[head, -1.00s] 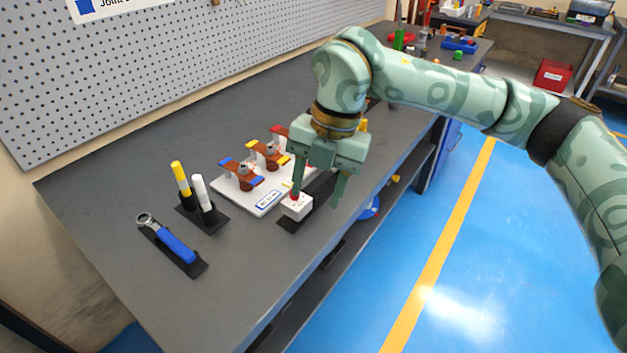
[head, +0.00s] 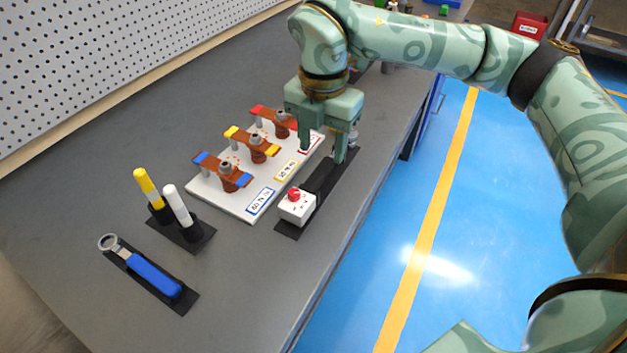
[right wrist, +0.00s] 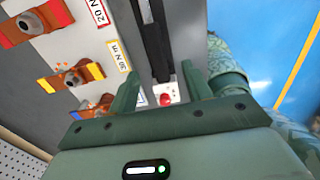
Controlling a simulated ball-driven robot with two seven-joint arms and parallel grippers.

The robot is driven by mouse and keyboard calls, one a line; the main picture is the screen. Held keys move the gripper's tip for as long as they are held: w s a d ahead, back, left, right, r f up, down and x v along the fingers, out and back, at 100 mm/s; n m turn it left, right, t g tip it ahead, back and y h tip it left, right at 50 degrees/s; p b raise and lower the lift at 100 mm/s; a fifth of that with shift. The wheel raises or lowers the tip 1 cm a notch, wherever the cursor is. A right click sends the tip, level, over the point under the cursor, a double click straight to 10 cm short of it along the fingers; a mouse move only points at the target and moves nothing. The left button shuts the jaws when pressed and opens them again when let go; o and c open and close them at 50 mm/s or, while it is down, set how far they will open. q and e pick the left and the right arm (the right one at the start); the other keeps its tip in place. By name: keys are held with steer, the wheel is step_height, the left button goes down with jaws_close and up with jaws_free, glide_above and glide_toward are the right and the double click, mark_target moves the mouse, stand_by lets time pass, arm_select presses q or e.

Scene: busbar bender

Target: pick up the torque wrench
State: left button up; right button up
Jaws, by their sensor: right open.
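A long dark tool (head: 322,181), apparently the torque wrench, lies on a black strip along the bench's right edge, with a white box with a red knob (head: 296,205) at its near end. My right gripper (head: 323,155) is above this tool, pointing down, open and empty. In the right wrist view the dark tool (right wrist: 153,40) runs between the open fingers (right wrist: 160,76); I cannot tell the height gap. A blue-handled ring wrench (head: 152,273) lies on another black holder at the near left. My left gripper is not in view.
A white board (head: 233,205) with several copper-coloured bars and coloured tabs stands just left of my right gripper. A yellow marker (head: 147,186) and a white marker (head: 177,204) stand upright in a black holder. The grey bench (head: 240,300) is clear at the near end.

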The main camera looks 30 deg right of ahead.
mark_target(318, 174)
step_height(318, 174, down, 3)
steer(key=shift+b, duration=0.35)
steer(key=f+b, duration=0.2)
steer(key=f, duration=0.3)
steer(key=shift+a+f+b, duration=0.2)
steer(key=shift+a+b, duration=0.2)
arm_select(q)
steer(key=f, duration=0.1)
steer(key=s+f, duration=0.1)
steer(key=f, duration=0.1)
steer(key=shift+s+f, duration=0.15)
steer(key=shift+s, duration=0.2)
arm_select(e)
steer(key=shift+r, duration=0.2)
jaws_close()
